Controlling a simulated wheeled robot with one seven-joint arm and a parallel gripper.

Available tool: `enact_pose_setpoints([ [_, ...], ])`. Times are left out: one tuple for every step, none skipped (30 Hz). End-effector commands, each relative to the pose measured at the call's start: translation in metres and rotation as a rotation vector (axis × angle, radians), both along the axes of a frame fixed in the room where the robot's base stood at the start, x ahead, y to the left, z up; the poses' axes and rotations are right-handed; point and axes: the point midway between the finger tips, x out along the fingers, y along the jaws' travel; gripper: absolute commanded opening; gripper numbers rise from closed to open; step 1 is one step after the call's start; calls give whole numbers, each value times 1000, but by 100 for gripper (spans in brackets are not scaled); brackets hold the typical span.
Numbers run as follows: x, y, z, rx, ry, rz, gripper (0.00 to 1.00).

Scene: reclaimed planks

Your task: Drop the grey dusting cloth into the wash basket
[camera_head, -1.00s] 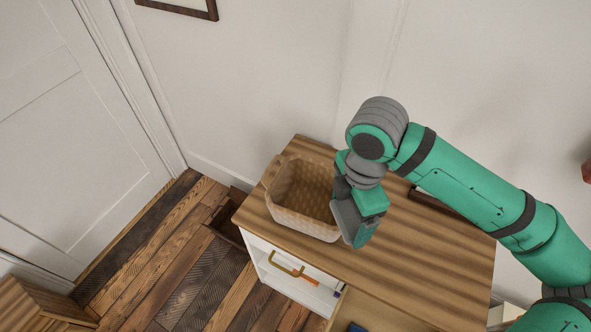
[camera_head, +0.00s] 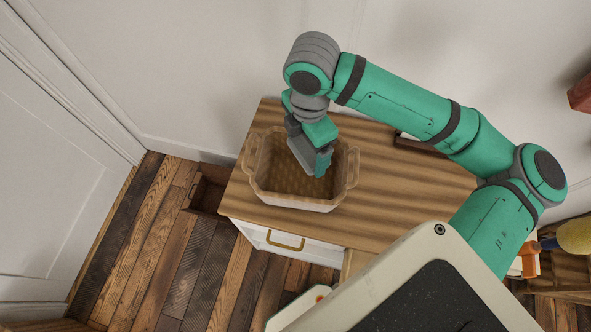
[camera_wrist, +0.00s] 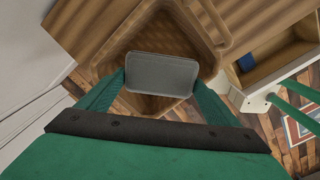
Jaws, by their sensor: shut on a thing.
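The tan wash basket (camera_head: 300,204) stands on the wooden top of a cabinet. My gripper (camera_head: 319,172) is over the basket's opening and hides part of its inside. In the wrist view my gripper (camera_wrist: 160,82) is shut on the grey dusting cloth (camera_wrist: 162,72), a flat rounded rectangle between the green fingers. The basket (camera_wrist: 108,58) shows behind and below the cloth there, with its rim around it. In the head view the cloth is hard to tell from the grey parts of my gripper.
The white cabinet front has a gold handle (camera_head: 285,241). An open drawer (camera_wrist: 275,72) with a blue thing inside shows in the wrist view. A dark brown crate (camera_head: 208,190) is on the floor to the left.

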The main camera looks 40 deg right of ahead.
Motion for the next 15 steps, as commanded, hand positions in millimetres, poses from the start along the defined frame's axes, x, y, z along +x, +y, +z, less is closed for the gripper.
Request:
enact_pose_setpoints([
  [0, 0, -5, 2, 2, 0, 64],
  [0, 0, -8, 2, 2, 0, 64],
  [0, 0, -11, 1, 1, -1, 64],
  [0, 0, -13, 1, 0, -1, 64],
  [0, 0, -15, 1, 0, -1, 64],
  [0, 0, -17, 2, 1, -1, 64],
  [0, 0, -18, 2, 1, -1, 64],
  [0, 0, -19, 1, 1, -1, 64],
  [0, 0, -20, 1, 1, -1, 64],
  [0, 0, -20, 0, 0, -1, 64],
  [0, 0, -21, 0, 0, -1, 64],
  [0, 0, -21, 0, 0, -1, 64],
  [0, 0, -21, 0, 0, -1, 64],
  [0, 0, -21, 0, 0, -1, 64],
  [0, 0, -21, 0, 0, -2, 64],
])
